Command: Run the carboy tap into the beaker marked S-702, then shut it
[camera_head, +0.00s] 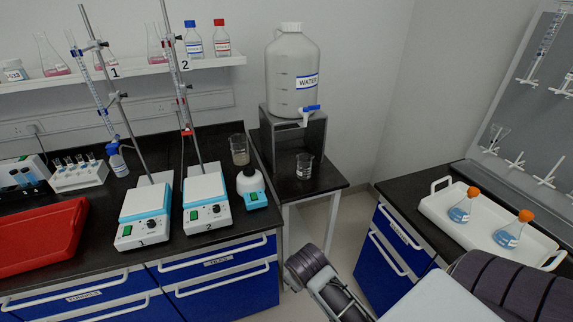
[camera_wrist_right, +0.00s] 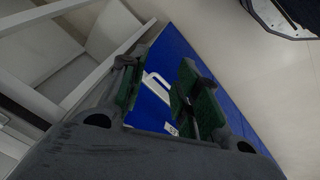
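The carboy (camera_head: 291,70) is a translucent white jug labelled WATER, standing on a grey stand (camera_head: 277,133) on a small side table. Its tap (camera_head: 308,115) has a blue lever lying roughly level and a white spout. A small beaker (camera_head: 304,168) stands on the table below and near the tap; its marking is too small to read. Another beaker (camera_head: 239,153) stands on the bench to the left. My right gripper (camera_wrist_right: 160,90) is open and empty, low by blue drawers in the wrist view, away from the tap. My left gripper is not in view.
Hotplates (camera_head: 144,216) with burette stands, a small blue-and-white device (camera_head: 251,187) and a red tray (camera_head: 40,240) occupy the left bench. A white tray (camera_head: 480,249) with two orange-capped flasks is at right. The side table's front (camera_head: 318,180) is clear.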

